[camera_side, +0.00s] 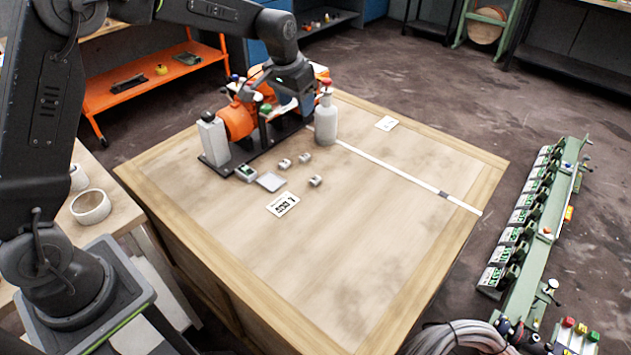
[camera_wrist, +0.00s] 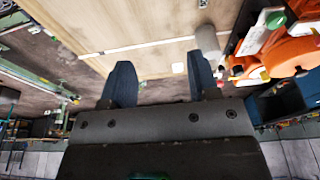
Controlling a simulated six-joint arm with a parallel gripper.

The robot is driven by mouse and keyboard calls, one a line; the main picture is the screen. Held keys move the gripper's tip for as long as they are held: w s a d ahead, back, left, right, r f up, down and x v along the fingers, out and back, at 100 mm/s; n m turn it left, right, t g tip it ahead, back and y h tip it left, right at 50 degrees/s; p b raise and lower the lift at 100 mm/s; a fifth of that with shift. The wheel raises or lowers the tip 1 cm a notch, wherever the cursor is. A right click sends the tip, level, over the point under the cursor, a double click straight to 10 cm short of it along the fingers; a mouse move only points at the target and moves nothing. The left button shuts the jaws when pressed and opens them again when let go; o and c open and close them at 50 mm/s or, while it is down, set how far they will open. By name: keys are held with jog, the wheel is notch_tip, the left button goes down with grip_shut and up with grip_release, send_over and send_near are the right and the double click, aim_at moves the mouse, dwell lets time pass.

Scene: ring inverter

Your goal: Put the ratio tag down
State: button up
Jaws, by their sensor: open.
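A smaller pale card (camera_side: 386,123) lies near the far edge; a pale card also shows between the fingers in the wrist view (camera_wrist: 177,68). My gripper (camera_side: 291,103) is above the orange machine (camera_side: 238,118) at the back of the table, well away from the printed tag. In the wrist view my gripper (camera_wrist: 162,82) has its two blue fingers wide apart with nothing held between them.
A grey bottle (camera_side: 326,120) stands close right of my gripper. A white strip (camera_side: 400,172) crosses the table. The front and right are clear.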

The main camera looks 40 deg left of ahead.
jog(key=w+a+f, duration=0.2)
jog(key=w+f, duration=0.4)
jog(key=f, duration=0.5)
jog(key=g, duration=0.1)
send_over(315, 179)
jog(key=f, duration=1.3)
jog(key=shift+s+f, duration=0.35)
jog(key=shift+w+f, duration=0.2)
jog(key=shift+f, duration=1.35)
jog(key=shift+w+f, duration=0.15)
jog(key=shift+f, duration=1.35)
jog(key=shift+c, duration=0.4)
grip_shut()
